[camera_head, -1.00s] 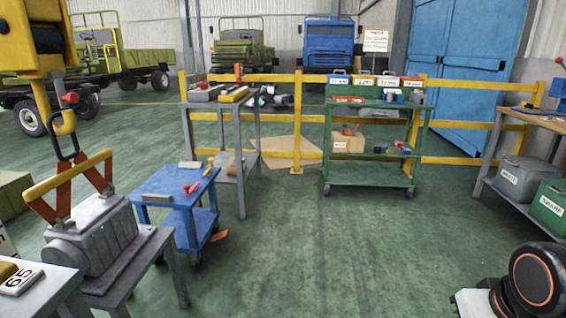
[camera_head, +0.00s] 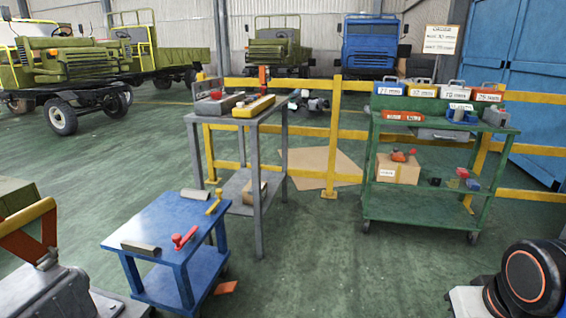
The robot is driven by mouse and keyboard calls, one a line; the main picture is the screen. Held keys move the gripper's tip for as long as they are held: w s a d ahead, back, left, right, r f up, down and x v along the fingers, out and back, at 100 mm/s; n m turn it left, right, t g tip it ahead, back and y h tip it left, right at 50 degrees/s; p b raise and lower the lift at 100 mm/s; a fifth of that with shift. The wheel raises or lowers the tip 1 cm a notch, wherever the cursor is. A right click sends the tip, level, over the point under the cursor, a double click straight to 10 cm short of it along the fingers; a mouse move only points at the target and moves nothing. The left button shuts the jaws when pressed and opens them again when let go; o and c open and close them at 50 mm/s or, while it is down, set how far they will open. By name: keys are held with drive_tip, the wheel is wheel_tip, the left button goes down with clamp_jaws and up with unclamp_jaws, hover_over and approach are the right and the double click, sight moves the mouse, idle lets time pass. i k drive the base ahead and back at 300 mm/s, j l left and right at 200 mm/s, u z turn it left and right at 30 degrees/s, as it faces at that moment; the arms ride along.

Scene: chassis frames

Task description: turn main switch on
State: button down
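I cannot make out a thing that is clearly the main switch. A grey box (camera_head: 219,104) with a red knob on top lies on the tall grey stand (camera_head: 251,170), left of centre. A yellow bar-shaped object (camera_head: 254,106) lies beside it, with a red upright part behind. A small red object (camera_head: 184,238) with a rounded end lies on the blue cart; its kind is unclear. My gripper is out of view; only a dark rounded part of my arm with an orange ring shows at the lower right.
The blue cart (camera_head: 160,222) stands in front of the grey stand. A green shelf cart (camera_head: 421,207) with labelled boxes stands right of centre. A yellow railing (camera_head: 350,134) runs behind. A grey machine part (camera_head: 45,295) is at lower left. Green floor is clear in the middle.

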sight(218, 94)
drive_tip(key=i+j+u, duration=0.3)
drive_tip(key=i, duration=0.2)
drive_tip(key=i+j+u, duration=0.15)
drive_tip(key=i+u, duration=0.15)
drive_tip(key=i, duration=0.25)
